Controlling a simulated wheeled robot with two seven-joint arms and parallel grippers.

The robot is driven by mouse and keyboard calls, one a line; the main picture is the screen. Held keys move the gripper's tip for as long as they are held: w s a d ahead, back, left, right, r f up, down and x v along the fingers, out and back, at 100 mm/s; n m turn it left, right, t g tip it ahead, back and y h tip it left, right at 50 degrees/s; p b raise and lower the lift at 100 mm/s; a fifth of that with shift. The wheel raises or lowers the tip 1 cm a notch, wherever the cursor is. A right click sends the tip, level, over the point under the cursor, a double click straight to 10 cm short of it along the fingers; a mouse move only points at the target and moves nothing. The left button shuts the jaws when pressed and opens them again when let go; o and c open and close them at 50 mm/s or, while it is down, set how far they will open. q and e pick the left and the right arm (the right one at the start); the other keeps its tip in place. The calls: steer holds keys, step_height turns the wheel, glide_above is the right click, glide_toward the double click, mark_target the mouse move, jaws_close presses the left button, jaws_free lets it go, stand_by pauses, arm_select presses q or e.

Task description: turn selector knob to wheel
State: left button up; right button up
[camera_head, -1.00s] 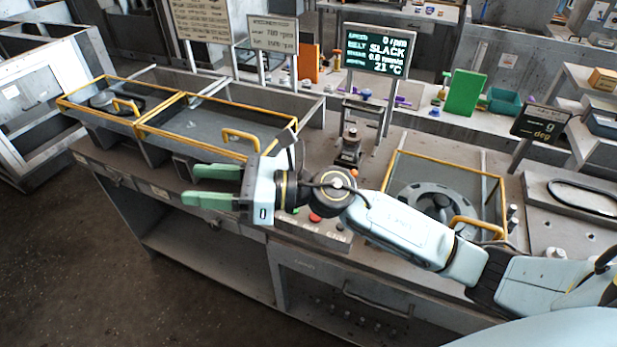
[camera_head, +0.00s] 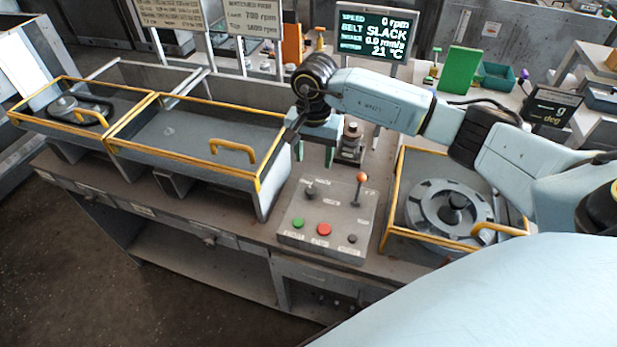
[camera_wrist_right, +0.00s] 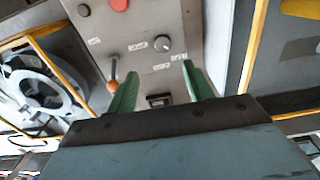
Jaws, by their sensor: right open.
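The selector knob (camera_head: 311,188) is a small dark knob with a pale pointer on the upper left of the grey control panel (camera_head: 292,222). It also shows in the right wrist view (camera_wrist_right: 162,43), ahead of and between my finger tips. My right gripper (camera_head: 315,154) is above and behind the panel's far edge, pointing down. Its green fingers are spread and empty in the right wrist view (camera_wrist_right: 160,82), apart from the knob. The labels around the knob are too small to read. My left gripper is out of view.
A lever with an orange ball (camera_head: 361,178) stands right of the knob. Green (camera_head: 298,223) and red (camera_head: 324,229) buttons sit in front. Yellow-framed guards (camera_head: 261,186) flank the panel on both sides. The display (camera_head: 375,34) reads belt slack, 0 rpm.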

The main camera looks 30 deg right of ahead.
glide_above(311, 189)
step_height(311, 189, down, 4)
steer(key=shift+s+f+p, duration=0.15)
steer(key=shift+p, duration=0.15)
step_height(311, 189, down, 6)
steer(key=shift+r+p, duration=0.2)
steer(key=shift+p, duration=0.1)
steer(key=shift+f, duration=0.55)
steer(key=shift+c, duration=0.9)
steer(key=c, duration=0.8)
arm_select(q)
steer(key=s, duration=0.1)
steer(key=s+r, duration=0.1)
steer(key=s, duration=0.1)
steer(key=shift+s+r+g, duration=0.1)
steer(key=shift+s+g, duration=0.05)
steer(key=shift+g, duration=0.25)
